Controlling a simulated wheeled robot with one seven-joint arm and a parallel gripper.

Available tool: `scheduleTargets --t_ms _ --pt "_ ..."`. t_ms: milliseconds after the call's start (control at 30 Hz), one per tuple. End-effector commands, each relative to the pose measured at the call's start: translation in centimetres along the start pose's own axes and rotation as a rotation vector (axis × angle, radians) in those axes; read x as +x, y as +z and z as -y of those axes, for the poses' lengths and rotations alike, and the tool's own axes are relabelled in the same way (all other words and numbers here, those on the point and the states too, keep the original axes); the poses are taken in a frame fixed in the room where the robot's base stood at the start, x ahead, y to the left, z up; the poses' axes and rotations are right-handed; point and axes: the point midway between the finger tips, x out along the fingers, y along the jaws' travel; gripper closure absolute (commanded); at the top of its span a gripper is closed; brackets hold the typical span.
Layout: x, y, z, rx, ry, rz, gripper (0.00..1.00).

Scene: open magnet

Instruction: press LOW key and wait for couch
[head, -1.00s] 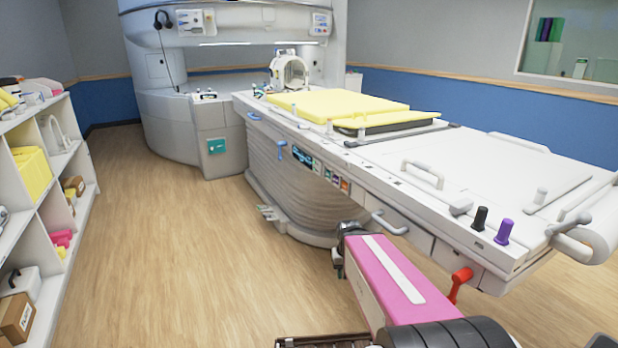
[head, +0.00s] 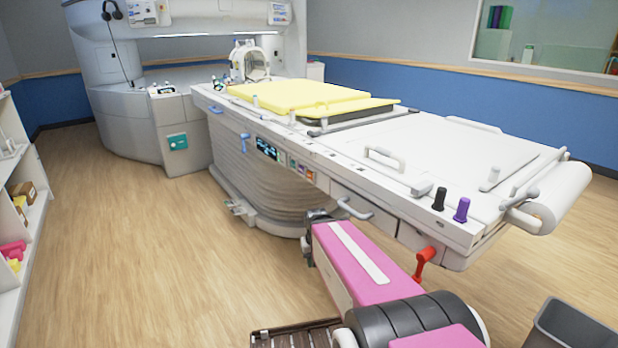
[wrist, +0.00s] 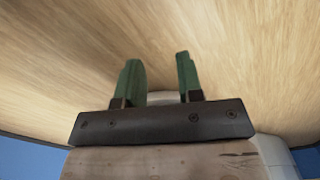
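The couch (head: 466,138) is a long white table running from the magnet at the back to the right front. Its side carries a dark display (head: 266,148) and a row of small coloured keys (head: 302,170). The key labels are too small to read, so I cannot tell which is LOW. My pink arm reaches toward the couch's base, below and to the right of the keys. My gripper's fingers are hidden or too small to make out in the head view. In the wrist view my gripper (wrist: 158,60) has two green fingers apart, empty, with wood floor beyond.
The open magnet (head: 140,110) stands at the back left. A white shelf (head: 30,215) is at the left edge. A grey bin (head: 572,325) is at the lower right. A red lever (head: 425,262) hangs under the couch near my arm. Floor on the left is clear.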

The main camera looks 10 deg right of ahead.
Motion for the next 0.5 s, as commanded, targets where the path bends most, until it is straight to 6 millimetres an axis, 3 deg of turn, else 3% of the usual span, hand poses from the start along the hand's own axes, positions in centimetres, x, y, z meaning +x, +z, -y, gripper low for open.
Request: scheduleTargets --t_ms 33,100,500 --pt "0.00 0.00 0.00 0.000 0.000 0.000 0.76" --pt "0.00 0.00 0.00 0.000 0.000 0.000 0.99" --pt "0.00 0.00 0.00 0.000 0.000 0.000 1.00"
